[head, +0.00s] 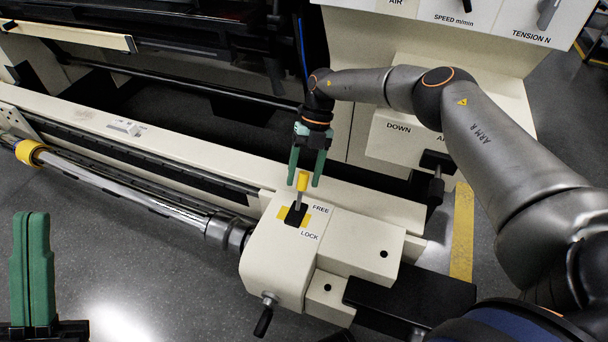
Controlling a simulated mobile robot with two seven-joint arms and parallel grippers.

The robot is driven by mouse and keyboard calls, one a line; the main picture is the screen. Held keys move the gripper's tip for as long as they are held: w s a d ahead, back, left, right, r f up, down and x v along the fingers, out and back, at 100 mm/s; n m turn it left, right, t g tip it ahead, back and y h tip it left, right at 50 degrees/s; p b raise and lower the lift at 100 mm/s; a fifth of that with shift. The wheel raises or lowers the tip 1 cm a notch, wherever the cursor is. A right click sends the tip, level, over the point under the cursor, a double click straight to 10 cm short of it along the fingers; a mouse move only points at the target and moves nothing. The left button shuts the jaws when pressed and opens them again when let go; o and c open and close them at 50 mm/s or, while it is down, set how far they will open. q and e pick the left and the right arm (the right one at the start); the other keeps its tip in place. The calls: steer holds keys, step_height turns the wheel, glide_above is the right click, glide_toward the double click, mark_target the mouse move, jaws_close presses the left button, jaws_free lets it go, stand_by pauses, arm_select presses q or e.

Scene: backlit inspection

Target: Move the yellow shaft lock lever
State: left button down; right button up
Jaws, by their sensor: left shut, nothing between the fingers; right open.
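The yellow shaft lock lever (303,182) stands up from a black slot on top of a cream housing (265,245). The slot lies between the labels FREE (321,209) and LOCK (309,236), and the lever leans toward the FREE side. My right gripper (304,183) is open, pointing down, with its green fingers on either side of the yellow knob. I cannot tell whether a finger touches it. My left gripper (32,222) is shut and empty at the lower left, far from the lever.
A metal shaft (130,190) with a yellow collar (30,152) runs left from the housing. A black-handled crank (263,318) sticks out of the housing front. A control panel (465,25) and a second lever (436,170) stand behind.

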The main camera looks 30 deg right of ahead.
steer(key=shift+c, duration=0.4)
jaws_close()
stand_by(1.0)
